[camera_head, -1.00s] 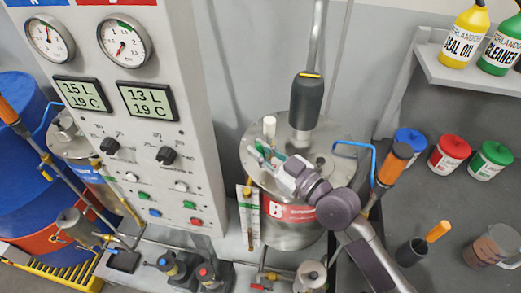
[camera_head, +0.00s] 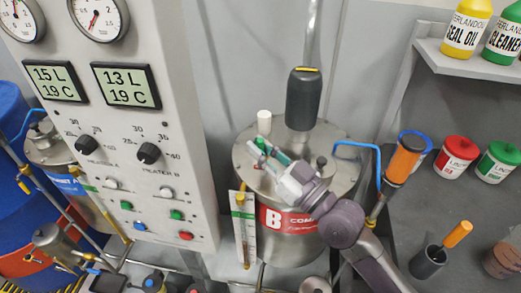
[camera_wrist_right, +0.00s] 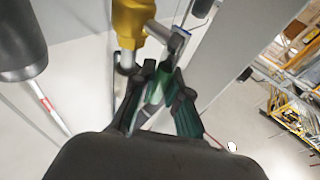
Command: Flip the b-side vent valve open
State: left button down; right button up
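Tank B (camera_head: 290,250) is a steel drum with a red B label, and its lid (camera_head: 318,145) carries small fittings. My right gripper (camera_head: 258,148) is low over the left part of this lid, beside a white-capped fitting (camera_head: 264,122). In the right wrist view a yellow valve body (camera_wrist_right: 135,20) with a silver lever (camera_wrist_right: 180,38) is just beyond my right fingertips (camera_wrist_right: 162,72). Green parts show between and on the dark fingers. I cannot tell whether they touch the lever or how far they are closed. My left gripper is out of view.
A dark grey cylinder (camera_head: 303,98) rises from the lid behind my right gripper. The control panel (camera_head: 190,110) is close on the left. A shelf (camera_head: 478,66) with bottles is at upper right.

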jog(key=shift+o, duration=1)
jog(key=shift+s+d, duration=0.1)
jog(key=v, duration=1.1)
jog(key=shift+s+d, duration=0.3)
jog(key=shift+f, duration=0.1)
